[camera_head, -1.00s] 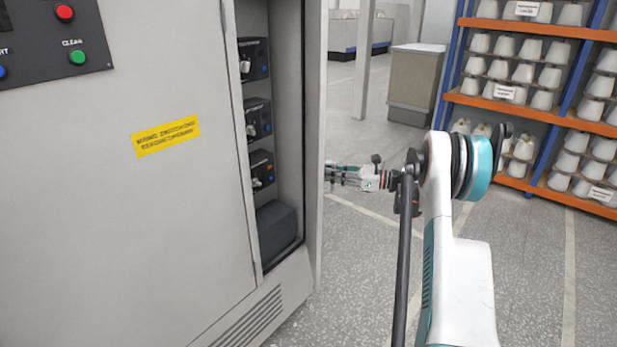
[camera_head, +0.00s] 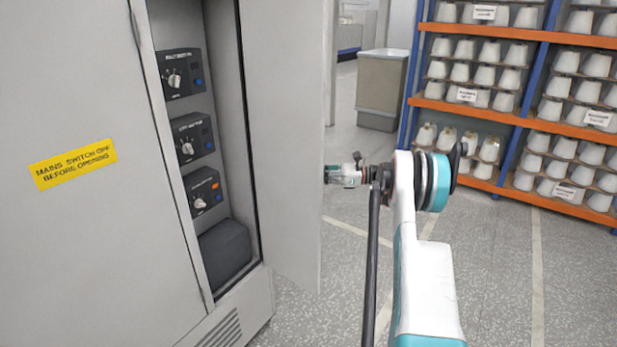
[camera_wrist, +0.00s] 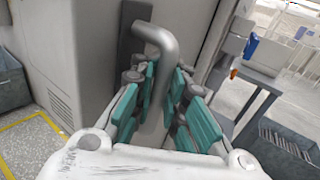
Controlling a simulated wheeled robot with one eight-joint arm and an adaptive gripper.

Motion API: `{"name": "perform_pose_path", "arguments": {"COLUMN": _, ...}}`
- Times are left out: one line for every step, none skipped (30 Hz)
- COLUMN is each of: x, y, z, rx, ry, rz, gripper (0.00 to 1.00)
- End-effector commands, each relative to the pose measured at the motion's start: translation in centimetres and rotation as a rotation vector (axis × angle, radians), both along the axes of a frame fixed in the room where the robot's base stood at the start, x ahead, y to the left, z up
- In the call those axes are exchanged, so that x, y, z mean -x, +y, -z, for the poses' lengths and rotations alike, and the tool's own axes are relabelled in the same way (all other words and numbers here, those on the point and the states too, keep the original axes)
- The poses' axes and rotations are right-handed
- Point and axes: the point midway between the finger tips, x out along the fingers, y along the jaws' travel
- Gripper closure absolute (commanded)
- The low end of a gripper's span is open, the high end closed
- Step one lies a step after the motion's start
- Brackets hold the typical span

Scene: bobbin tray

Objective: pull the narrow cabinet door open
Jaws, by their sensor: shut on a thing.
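The narrow cabinet door (camera_head: 282,140) stands open, swung out to the right of the cabinet opening (camera_head: 222,120), with its inner face toward the head camera. My gripper (camera_head: 328,175) is at the door's free edge, its fingertips partly hidden behind the door. In the wrist view, the grey bent door handle (camera_wrist: 160,40) runs between the teal finger pads of my gripper (camera_wrist: 158,95), which are shut on it. The handle cannot be seen in the head view.
Inside the cabinet are several dark switch modules (camera_head: 190,135) and a dark box (camera_head: 225,252). A bobbin rack (camera_head: 500,110) stands at the back right. A grey bin (camera_head: 381,88) stands behind. The speckled floor right of the door is clear.

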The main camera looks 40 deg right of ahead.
Motion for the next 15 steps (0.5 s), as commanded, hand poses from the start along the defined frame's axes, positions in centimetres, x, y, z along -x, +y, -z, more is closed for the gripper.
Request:
{"name": "perform_pose_path", "arguments": {"x": 0.31, "y": -0.56, "z": 0.17, "rx": 0.000, "ry": 0.004, "rz": -0.004, "gripper": 1.00}}
{"name": "perform_pose_path", "arguments": {"x": 0.34, "y": -0.67, "z": 0.16, "rx": 0.000, "ry": 0.004, "rz": -0.006, "gripper": 1.00}}
{"name": "perform_pose_path", "arguments": {"x": 0.37, "y": -0.77, "z": 0.17, "rx": 0.000, "ry": 0.004, "rz": -0.009, "gripper": 1.00}}
{"name": "perform_pose_path", "arguments": {"x": 0.39, "y": -0.84, "z": 0.17, "rx": 0.000, "ry": 0.004, "rz": -0.011, "gripper": 1.00}}
{"name": "perform_pose_path", "arguments": {"x": 0.40, "y": -0.89, "z": 0.18, "rx": 0.000, "ry": 0.004, "rz": -0.012, "gripper": 1.00}}
{"name": "perform_pose_path", "arguments": {"x": 0.41, "y": -0.93, "z": 0.18, "rx": 0.001, "ry": 0.003, "rz": -0.014, "gripper": 1.00}}
{"name": "perform_pose_path", "arguments": {"x": 0.43, "y": -0.95, "z": 0.18, "rx": 0.001, "ry": 0.003, "rz": -0.015, "gripper": 1.00}}
{"name": "perform_pose_path", "arguments": {"x": 0.43, "y": -0.97, "z": 0.18, "rx": 0.001, "ry": 0.003, "rz": -0.015, "gripper": 1.00}}
{"name": "perform_pose_path", "arguments": {"x": 0.43, "y": -0.97, "z": 0.18, "rx": 0.001, "ry": 0.003, "rz": -0.015, "gripper": 1.00}}
{"name": "perform_pose_path", "arguments": {"x": 0.44, "y": -0.96, "z": 0.18, "rx": 0.001, "ry": 0.003, "rz": -0.015, "gripper": 1.00}}
{"name": "perform_pose_path", "arguments": {"x": 0.44, "y": -0.96, "z": 0.18, "rx": 0.001, "ry": 0.003, "rz": -0.015, "gripper": 1.00}}
{"name": "perform_pose_path", "arguments": {"x": 0.44, "y": -0.96, "z": 0.18, "rx": 0.001, "ry": 0.003, "rz": -0.015, "gripper": 1.00}}
{"name": "perform_pose_path", "arguments": {"x": 0.44, "y": -0.96, "z": 0.18, "rx": 0.001, "ry": 0.003, "rz": -0.015, "gripper": 1.00}}
{"name": "perform_pose_path", "arguments": {"x": 0.44, "y": -0.96, "z": 0.18, "rx": 0.001, "ry": 0.003, "rz": -0.015, "gripper": 1.00}}
{"name": "perform_pose_path", "arguments": {"x": 0.44, "y": -0.96, "z": 0.18, "rx": 0.001, "ry": 0.003, "rz": -0.015, "gripper": 1.00}}
